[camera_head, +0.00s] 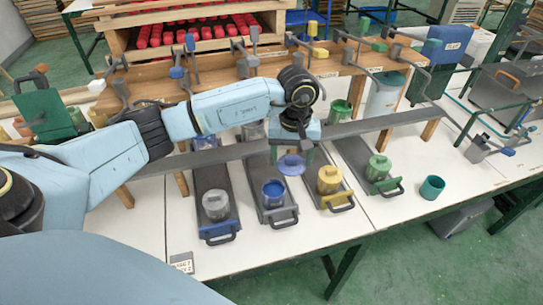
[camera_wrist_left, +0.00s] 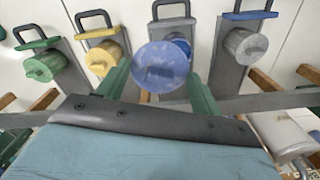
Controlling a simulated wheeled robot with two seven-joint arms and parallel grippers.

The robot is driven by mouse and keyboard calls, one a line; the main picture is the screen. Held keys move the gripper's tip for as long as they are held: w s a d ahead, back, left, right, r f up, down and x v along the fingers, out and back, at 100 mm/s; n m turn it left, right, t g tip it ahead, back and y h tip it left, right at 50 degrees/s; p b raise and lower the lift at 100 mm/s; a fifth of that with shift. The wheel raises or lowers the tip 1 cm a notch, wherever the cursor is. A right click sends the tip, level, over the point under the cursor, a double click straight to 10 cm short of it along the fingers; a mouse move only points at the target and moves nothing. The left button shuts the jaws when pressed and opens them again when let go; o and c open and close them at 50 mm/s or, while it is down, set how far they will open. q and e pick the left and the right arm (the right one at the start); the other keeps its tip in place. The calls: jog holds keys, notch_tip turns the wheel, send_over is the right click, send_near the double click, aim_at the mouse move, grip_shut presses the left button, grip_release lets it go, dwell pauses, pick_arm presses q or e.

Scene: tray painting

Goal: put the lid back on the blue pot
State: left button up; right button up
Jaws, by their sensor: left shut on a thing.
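The blue pot (camera_head: 273,193) stands upright on a dark tray with a grey handle, its top uncovered. The blue lid (camera_head: 291,165) is above and slightly behind-right of the pot, apart from it. My left gripper (camera_head: 291,153) points down and is shut on the blue lid. In the left wrist view the round lid (camera_wrist_left: 160,67) sits between the green fingers of the left gripper (camera_wrist_left: 160,84). There the lid hides much of the blue pot (camera_wrist_left: 182,44). My right gripper is not in view.
A silver pot (camera_head: 215,204) stands to the left, a lidded yellow pot (camera_head: 329,180) and a lidded green pot (camera_head: 378,168) to the right, each on its own tray. A teal cup (camera_head: 432,187) is farther right. A wooden rack (camera_head: 150,90) stands behind.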

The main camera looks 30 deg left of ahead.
pick_arm(q)
jog(key=a+f+n+b, duration=0.3)
jog(key=a+f+b, duration=0.1)
jog(key=f, duration=0.7)
jog(key=shift+s+a, duration=0.25)
jog(key=shift+a, duration=0.2)
jog(key=shift+f, duration=0.1)
dwell(0.6)
jog(key=shift+f+b, duration=0.2)
jog(key=shift+b, duration=0.55)
dwell(1.4)
dwell(0.3)
jog(key=o, duration=1.2)
jog(key=shift+o, duration=0.2)
jog(key=shift+r, duration=0.1)
